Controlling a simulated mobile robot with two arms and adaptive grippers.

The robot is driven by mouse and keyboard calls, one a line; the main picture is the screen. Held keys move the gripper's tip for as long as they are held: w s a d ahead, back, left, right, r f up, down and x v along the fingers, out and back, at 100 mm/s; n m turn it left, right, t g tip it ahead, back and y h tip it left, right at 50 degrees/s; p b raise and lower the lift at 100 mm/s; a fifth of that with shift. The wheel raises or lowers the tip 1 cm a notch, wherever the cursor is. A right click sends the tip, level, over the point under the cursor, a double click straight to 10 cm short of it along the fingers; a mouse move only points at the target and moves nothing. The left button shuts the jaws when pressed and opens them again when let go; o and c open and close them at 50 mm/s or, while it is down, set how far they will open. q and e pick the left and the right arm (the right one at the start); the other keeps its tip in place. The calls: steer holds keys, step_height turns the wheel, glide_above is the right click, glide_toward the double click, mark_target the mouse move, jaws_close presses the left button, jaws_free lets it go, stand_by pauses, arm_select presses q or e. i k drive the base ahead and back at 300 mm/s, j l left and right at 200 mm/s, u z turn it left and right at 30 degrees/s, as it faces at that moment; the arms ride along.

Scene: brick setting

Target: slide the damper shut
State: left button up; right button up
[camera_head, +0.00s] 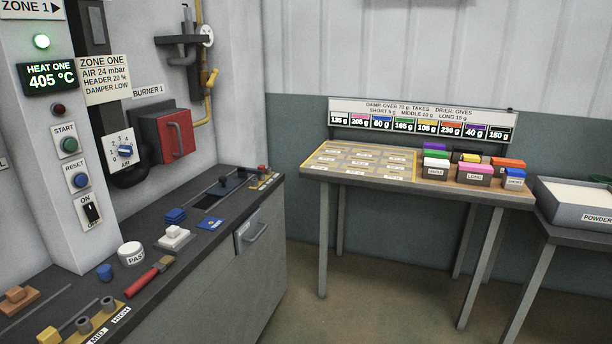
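No part is plainly labelled as the damper; the sign (104,80) reads "ZONE ONE, AIR 24 mbar, HEADER 20 %, DAMPER LOW". At the far end of the dark bench (142,294) is a dark fitting (236,184) with small upright black knobs and a dark slot beside it. I cannot tell whether this is the damper or how far it is slid. Neither of my grippers is in view.
A red box (177,135) with a handle and an AIR dial (124,151) are on the wall. A brush (148,278), a PAST jar (131,253) and blue blocks lie on the bench. A table (350,179) with coloured blocks stands right; open floor lies between.

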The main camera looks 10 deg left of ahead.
mark_target(226, 186)
steer(key=i+u, duration=0.1)
steer(key=i, duration=1.2)
